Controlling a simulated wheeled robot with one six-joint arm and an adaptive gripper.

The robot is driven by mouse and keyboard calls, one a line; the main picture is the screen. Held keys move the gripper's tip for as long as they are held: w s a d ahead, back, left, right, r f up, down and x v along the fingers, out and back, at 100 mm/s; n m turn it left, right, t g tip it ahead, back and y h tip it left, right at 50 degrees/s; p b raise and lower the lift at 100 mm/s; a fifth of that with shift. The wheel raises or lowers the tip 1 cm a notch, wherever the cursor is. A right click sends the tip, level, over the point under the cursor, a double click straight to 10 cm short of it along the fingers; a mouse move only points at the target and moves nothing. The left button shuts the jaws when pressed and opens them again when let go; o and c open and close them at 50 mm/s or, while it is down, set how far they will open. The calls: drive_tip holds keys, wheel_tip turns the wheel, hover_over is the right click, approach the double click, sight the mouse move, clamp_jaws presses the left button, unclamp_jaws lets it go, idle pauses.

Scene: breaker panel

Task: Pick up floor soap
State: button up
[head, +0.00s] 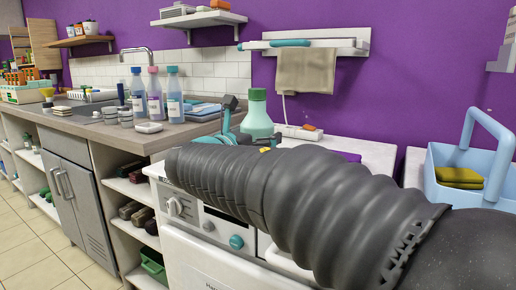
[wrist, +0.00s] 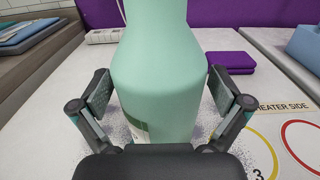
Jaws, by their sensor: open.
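A mint-green bottle, which looks like the floor soap (head: 257,118), stands upright on the white appliance top in the head view. In the wrist view the bottle (wrist: 155,65) fills the middle, with its top cut off by the frame and its label only partly showing. My gripper (wrist: 160,92) is open, with one finger on each side of the bottle. A gap seems to show beside the left finger; the right fingertip looks very close to the bottle, and I cannot tell whether it touches. In the head view my arm hides the bottle's lower part and most of the gripper.
A flat purple item (wrist: 231,61) lies behind and right of the bottle. A light-blue caddy (head: 468,172) with yellow sponges stands at the right. A towel (head: 305,70) hangs from the wall rail behind.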

drive_tip(key=c, duration=1.6)
drive_tip(key=shift+c, duration=0.2)
drive_tip(key=shift+r, duration=0.15)
